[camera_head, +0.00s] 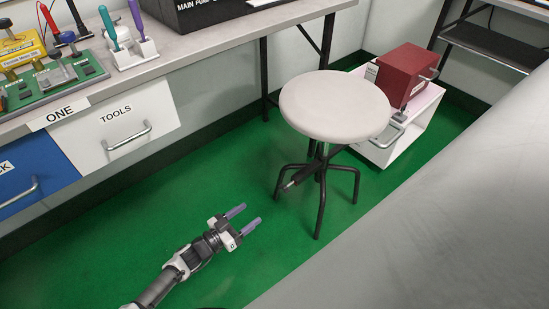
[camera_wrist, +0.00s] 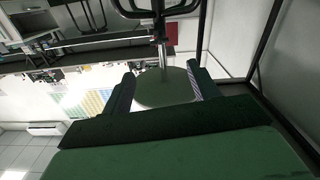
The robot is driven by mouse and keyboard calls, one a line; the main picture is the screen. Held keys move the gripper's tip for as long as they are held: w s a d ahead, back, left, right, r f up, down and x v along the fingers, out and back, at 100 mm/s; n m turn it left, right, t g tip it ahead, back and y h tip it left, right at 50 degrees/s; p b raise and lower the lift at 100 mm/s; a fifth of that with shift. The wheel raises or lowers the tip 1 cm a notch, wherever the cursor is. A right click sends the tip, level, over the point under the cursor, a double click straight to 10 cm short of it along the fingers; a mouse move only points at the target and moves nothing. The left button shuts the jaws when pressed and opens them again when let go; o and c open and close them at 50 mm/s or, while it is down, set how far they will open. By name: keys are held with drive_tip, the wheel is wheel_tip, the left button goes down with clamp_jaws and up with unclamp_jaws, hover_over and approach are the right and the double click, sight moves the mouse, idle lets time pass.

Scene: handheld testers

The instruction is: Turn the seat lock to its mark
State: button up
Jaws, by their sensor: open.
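A round pale stool seat (camera_head: 335,104) stands on a dark column with several curved legs over the green floor. A dark lever (camera_head: 303,176) with a lighter tip, seemingly the seat lock, slants down and left beside the column. I cannot make out its mark. My gripper (camera_head: 248,214) is low over the floor, left of the stool and apart from the lever. Its two lavender fingers are spread, with nothing between them. The wrist view looks upside down, with the stool's round seat (camera_wrist: 165,90) seen between the fingers and its legs above; the lever is unclear there.
A workbench with a white drawer marked TOOLS (camera_head: 115,122) and a blue drawer (camera_head: 32,178) runs along the left. A red box (camera_head: 402,74) sits on a white stand behind the stool. A large grey surface (camera_head: 450,235) fills the lower right. Green floor lies between.

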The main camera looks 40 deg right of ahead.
drive_tip(key=d+b, duration=0.2)
drive_tip(key=d, duration=1.1)
drive_tip(key=shift+w+d, duration=0.4)
drive_tip(key=shift+w, duration=0.05)
drive_tip(key=shift+c, duration=0.4)
drive_tip(key=c, duration=0.9)
drive_tip(key=shift+m+b, duration=0.4)
drive_tip(key=shift+m, duration=0.6)
drive_tip(key=o, duration=1)
drive_tip(key=a+p, duration=0.1)
drive_tip(key=a, duration=0.8)
drive_tip(key=s+a+p, duration=0.1)
drive_tip(key=a, duration=0.4)
drive_tip(key=shift+p, duration=0.35)
